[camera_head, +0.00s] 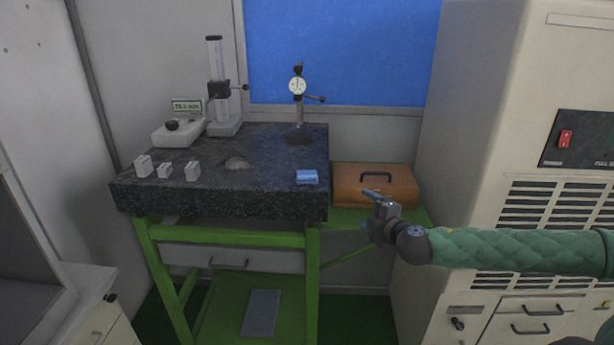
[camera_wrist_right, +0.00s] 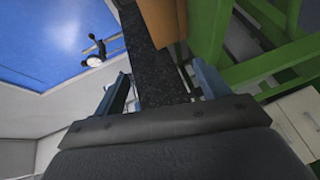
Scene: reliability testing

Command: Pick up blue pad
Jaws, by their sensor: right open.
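The blue pad (camera_head: 307,177) is a small light-blue block lying near the front right corner of the dark granite plate (camera_head: 245,190). My right gripper (camera_head: 366,210) is to the right of the pad and apart from it, in front of the wooden box. Its jaws are open and empty. In the right wrist view the two blue-grey fingers (camera_wrist_right: 162,88) stand wide apart, with the dark granite (camera_wrist_right: 152,68) showing between them. I cannot make out the pad in that view. My left gripper is not in view.
The orange-brown wooden box (camera_head: 400,187) stands right of the plate on the green stand (camera_head: 313,260). A dial gauge stand (camera_head: 299,110), a height gauge (camera_head: 218,90) and several small grey blocks (camera_head: 192,171) are on the plate. A large beige machine (camera_head: 470,130) bounds the right side.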

